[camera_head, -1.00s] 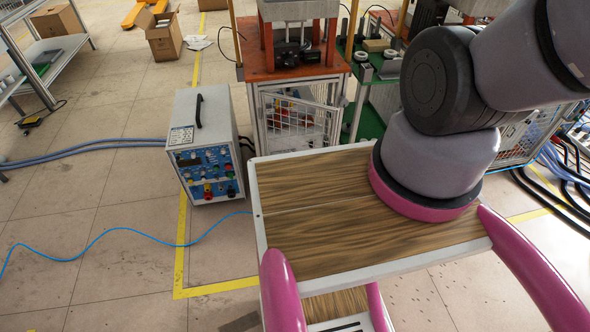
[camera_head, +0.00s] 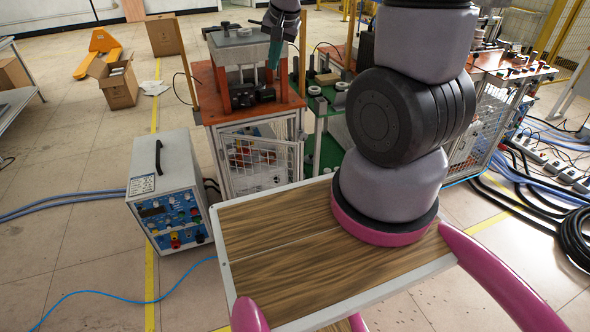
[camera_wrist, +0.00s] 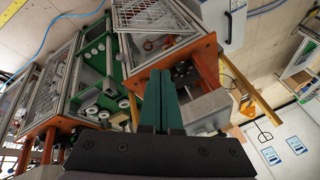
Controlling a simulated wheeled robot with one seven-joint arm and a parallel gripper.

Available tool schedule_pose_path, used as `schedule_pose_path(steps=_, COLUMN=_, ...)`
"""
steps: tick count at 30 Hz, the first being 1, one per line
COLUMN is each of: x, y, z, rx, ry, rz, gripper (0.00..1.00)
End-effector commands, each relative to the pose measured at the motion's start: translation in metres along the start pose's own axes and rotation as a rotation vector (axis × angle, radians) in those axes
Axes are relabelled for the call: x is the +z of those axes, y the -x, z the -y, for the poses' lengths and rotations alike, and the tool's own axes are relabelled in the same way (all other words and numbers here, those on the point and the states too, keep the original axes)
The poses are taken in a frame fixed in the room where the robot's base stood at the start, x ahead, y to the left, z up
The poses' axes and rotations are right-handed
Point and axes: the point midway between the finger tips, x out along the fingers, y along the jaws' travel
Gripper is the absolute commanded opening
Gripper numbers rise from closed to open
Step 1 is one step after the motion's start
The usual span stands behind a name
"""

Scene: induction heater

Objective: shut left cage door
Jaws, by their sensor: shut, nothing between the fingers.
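The left cage is the framed compartment under an orange-topped bench (camera_head: 205,110). Its white mesh door (camera_head: 262,162) appears to stand ajar, slanting out from the frame. In the wrist view a mesh panel (camera_wrist: 150,15) of this cage shows at the top, beyond the orange edge. My gripper (camera_head: 274,50) is above the bench top, beside the press-like fixture, higher than the door and apart from it. Its teal fingers are together and empty; they also show in the wrist view (camera_wrist: 160,95). The door's handle and latch cannot be made out.
A grey-blue power unit (camera_head: 165,190) stands on the floor left of the cage. My wood-topped base is in front of it. A green bench (camera_head: 330,150) and a second mesh cage (camera_head: 490,125) lie to the right. Cables cross the floor.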

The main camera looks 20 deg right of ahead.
Motion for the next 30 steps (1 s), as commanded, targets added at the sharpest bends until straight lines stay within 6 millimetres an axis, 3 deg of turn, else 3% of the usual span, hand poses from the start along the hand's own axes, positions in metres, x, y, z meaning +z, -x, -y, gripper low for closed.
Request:
schedule_pose_path(steps=1, x=0.005, y=-0.026, z=-0.004, rx=0.026, ry=-0.006, rz=0.011, gripper=0.0)
schedule_pose_path(steps=9, x=0.031, y=-0.142, z=-0.034, rx=0.14, ry=-0.031, rz=0.003, gripper=0.0)
schedule_pose_path(steps=18, x=0.08, y=-0.249, z=-0.098, rx=0.264, ry=-0.009, rz=-0.035, gripper=0.0)
schedule_pose_path(steps=24, x=0.103, y=-0.283, z=-0.131, rx=0.307, ry=0.017, rz=-0.058, gripper=0.0)
schedule_pose_path(steps=30, x=0.107, y=-0.296, z=-0.141, rx=0.315, ry=0.023, rz=-0.066, gripper=0.0)
